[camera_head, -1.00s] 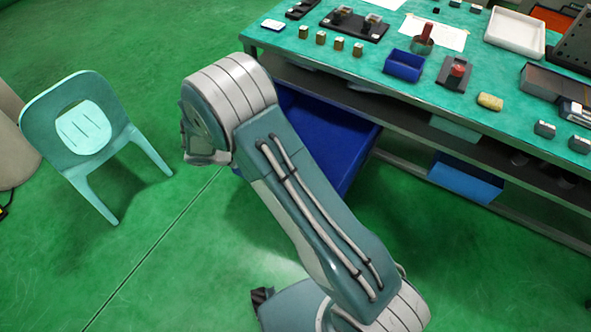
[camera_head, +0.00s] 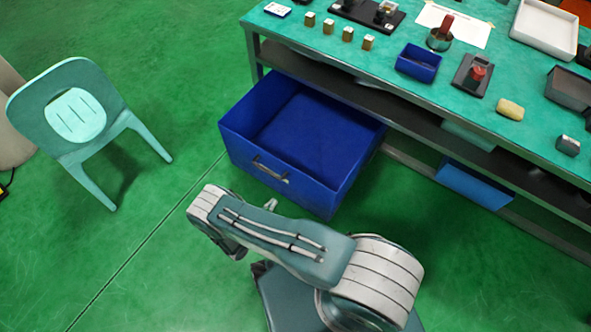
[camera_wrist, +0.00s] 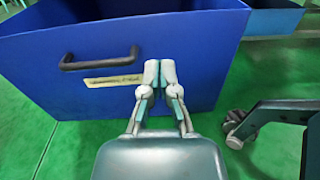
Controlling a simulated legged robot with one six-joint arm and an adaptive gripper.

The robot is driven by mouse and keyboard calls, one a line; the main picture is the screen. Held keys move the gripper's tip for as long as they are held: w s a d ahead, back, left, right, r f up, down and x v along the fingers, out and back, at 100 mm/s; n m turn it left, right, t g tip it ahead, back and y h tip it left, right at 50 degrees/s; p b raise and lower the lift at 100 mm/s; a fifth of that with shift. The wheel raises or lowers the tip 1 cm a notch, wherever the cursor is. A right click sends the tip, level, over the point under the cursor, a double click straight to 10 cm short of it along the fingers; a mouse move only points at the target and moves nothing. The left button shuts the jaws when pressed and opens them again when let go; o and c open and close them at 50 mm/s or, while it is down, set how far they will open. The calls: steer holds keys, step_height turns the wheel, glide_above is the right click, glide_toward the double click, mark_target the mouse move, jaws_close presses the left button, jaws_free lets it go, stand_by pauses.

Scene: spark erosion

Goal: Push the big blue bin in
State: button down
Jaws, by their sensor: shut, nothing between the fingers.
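The big blue bin (camera_head: 232,150) stands on the green floor, partly under the workbench, with its front part sticking out. Its front has a dark handle and a pale label. In the wrist view the bin's front wall (camera_wrist: 198,55) fills the upper left and middle, with the handle (camera_wrist: 98,58) left of my fingers. My gripper (camera_wrist: 160,68) is shut and empty, its tips in front of the front wall, right of the label. I cannot tell whether the tips touch it. In the head view my gripper is mostly hidden; a small tip (camera_head: 271,204) shows near the bin's front.
The workbench (camera_head: 470,120) runs along the right, with a small blue bin (camera_head: 418,62) and parts on top. Another blue bin (camera_head: 475,184) sits underneath. A pale green chair (camera_head: 85,110) stands at the left. The floor between chair and bin is clear.

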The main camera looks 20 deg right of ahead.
mark_target(299, 173)
steer(key=shift+n+t, duration=0.3)
steer(key=x, duration=0.4)
steer(key=f+x, duration=0.1)
steer(key=x, duration=0.9)
steer(key=shift+s+f, duration=0.15)
steer(key=shift+d, duration=0.1)
